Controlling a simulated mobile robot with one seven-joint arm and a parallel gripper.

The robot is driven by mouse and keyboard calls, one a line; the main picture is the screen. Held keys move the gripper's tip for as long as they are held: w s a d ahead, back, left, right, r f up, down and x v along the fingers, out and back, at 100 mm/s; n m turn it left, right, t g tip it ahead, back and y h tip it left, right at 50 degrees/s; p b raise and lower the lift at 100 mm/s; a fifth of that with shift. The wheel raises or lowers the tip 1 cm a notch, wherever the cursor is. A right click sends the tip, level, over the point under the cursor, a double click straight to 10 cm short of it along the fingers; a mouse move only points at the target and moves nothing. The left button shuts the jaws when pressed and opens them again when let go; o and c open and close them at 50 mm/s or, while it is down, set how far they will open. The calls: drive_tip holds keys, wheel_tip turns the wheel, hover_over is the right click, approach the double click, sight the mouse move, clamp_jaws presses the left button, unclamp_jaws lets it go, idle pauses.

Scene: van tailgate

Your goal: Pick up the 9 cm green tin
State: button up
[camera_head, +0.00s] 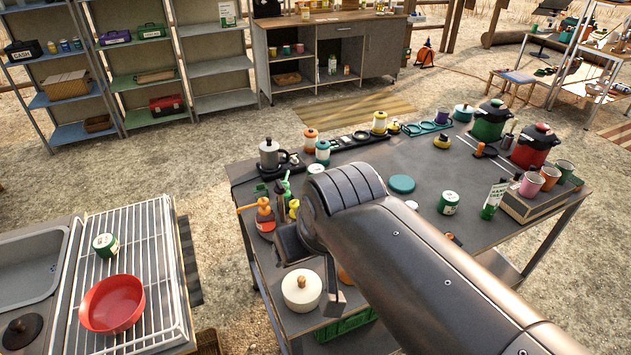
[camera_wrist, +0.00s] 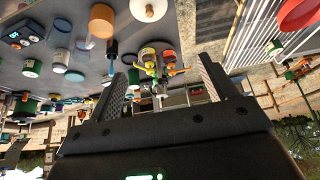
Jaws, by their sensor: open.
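Two green-and-white tins show in the head view. One tin (camera_head: 105,245) stands on the white wire rack (camera_head: 150,225) at left, behind a red bowl (camera_head: 112,304). The other tin (camera_head: 448,203) stands on the dark table, right of my arm. I cannot tell which is 9 cm. The wrist view, upside down, shows a green tin (camera_wrist: 275,48) on the rack and a green-and-white tin (camera_wrist: 33,68) on the table. My gripper (camera_wrist: 167,75) is open and empty near the table's left edge, apart from both tins. In the head view my arm partly hides it.
Bottles with pump tops (camera_head: 265,215) stand close to my gripper at the table's left edge. A moka pot (camera_head: 270,155) is behind them. A teal disc (camera_head: 402,184) and green bottle (camera_head: 493,199) flank the table tin.

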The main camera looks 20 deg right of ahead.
drive_tip(key=shift+w, duration=0.1)
drive_tip(key=w+d+f+m+t+h, duration=0.15)
drive_tip(key=w+d, duration=0.35)
drive_tip(key=w, duration=0.6)
drive_tip(key=w+d+f+m+t+h, duration=0.15)
drive_tip(key=w+d, duration=0.25)
drive_tip(key=w, duration=0.8)
drive_tip(key=w+d+f+t, duration=0.3)
drive_tip(key=w+d+f, duration=0.3)
drive_tip(key=w+d, duration=0.15)
drive_tip(key=t, duration=0.1)
approach(316, 170)
drive_tip(key=w+d+r, duration=0.1)
drive_tip(key=d+r, duration=0.1)
drive_tip(key=d, duration=0.1)
drive_tip(key=shift+n+t, duration=0.3)
drive_tip(key=shift+t, duration=0.1)
drive_tip(key=w+f, duration=0.1)
drive_tip(key=w, duration=0.1)
drive_tip(key=w+f, duration=0.2)
drive_tip(key=w+a+f, duration=0.1)
drive_tip(key=f, duration=0.1)
drive_tip(key=shift+w, duration=0.4)
drive_tip(key=shift+f+x, duration=0.15)
drive_tip(key=shift+x, duration=1.1)
drive_tip(key=shift+f+x, duration=0.1)
drive_tip(key=shift+x, duration=1.2)
drive_tip(key=shift+a, duration=0.15)
